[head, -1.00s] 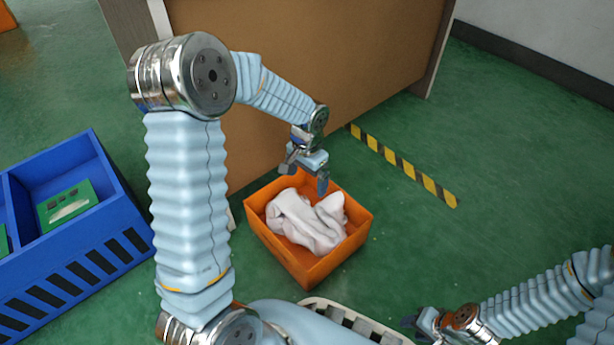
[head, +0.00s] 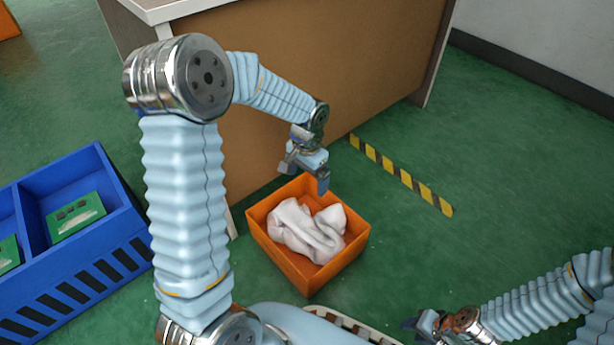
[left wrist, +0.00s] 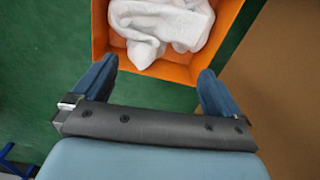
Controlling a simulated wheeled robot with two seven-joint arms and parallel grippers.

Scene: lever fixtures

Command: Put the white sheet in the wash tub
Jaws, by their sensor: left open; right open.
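The white sheet (head: 308,231) lies crumpled inside an orange tub (head: 292,275) on the green floor. My left gripper (head: 304,178) is open and empty above the far edge of the tub, apart from the sheet. In the left wrist view the sheet (left wrist: 160,22) fills part of the tub (left wrist: 172,72), beyond the two spread fingers of my left gripper (left wrist: 154,90). My right gripper (head: 420,323) is at the lower right, well away from the tub. Its jaws are small in the picture.
A blue crate (head: 100,255) with green circuit boards stands at the left. A brown-panelled bench (head: 330,75) stands close behind the tub. A yellow-black floor strip (head: 400,175) runs to its right. The floor right of the tub is clear.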

